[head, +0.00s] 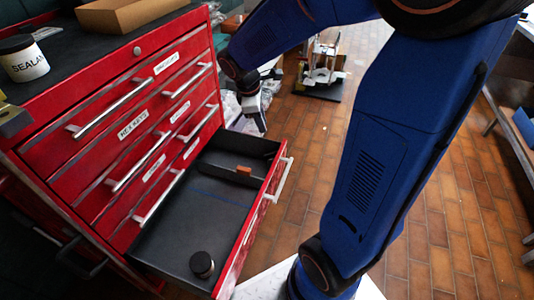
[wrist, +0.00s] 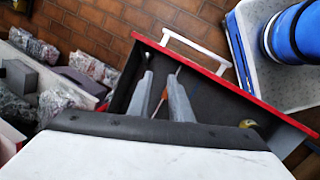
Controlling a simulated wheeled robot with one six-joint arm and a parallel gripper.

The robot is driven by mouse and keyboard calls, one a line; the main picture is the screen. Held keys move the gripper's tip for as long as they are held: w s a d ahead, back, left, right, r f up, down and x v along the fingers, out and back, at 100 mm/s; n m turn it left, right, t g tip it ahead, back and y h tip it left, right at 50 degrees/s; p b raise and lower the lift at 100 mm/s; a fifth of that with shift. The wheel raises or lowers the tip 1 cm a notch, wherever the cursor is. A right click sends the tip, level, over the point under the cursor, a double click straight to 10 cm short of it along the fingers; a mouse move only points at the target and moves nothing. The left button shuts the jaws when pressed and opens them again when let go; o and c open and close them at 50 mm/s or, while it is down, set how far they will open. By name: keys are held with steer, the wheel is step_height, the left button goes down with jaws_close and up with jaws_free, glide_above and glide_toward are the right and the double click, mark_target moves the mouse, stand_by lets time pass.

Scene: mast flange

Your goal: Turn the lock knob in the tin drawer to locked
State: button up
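The open red drawer (head: 247,247) has a black interior with a dark divider towards its far end. A small orange-brown piece (head: 244,170) sits at the divider; I cannot tell whether it is the lock knob or how it is turned. In the wrist view an orange bit (wrist: 159,103) shows between my fingers, partly hidden by them. A round dark lidded thing (head: 202,264) stands at the drawer's near end. My gripper (head: 261,127) is above the drawer's far end; in the wrist view its two grey fingers (wrist: 162,78) are apart with nothing clearly held.
The red cabinet (head: 110,130) has several shut, labelled drawers with bar handles. The open drawer's front has a white handle (head: 280,180). Bagged items (wrist: 60,110) lie beyond.

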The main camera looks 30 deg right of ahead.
mark_target(268, 154)
steer(key=w+f+n+g+h, duration=0.1)
steer(key=w+f+n+h, duration=0.1)
steer(key=w+f+n, duration=0.55)
steer(key=d+f, duration=0.2)
steer(key=f, duration=0.4)
steer(key=d+f+m, duration=0.1)
steer(key=d+f, duration=0.1)
steer(key=f, duration=0.4)
steer(key=w+d+f+m, duration=0.1)
steer(key=d+f, duration=0.1)
steer(key=f, duration=0.4)
steer(key=shift+d, duration=0.3)
steer(key=shift+c, duration=0.6)
jaws_close()
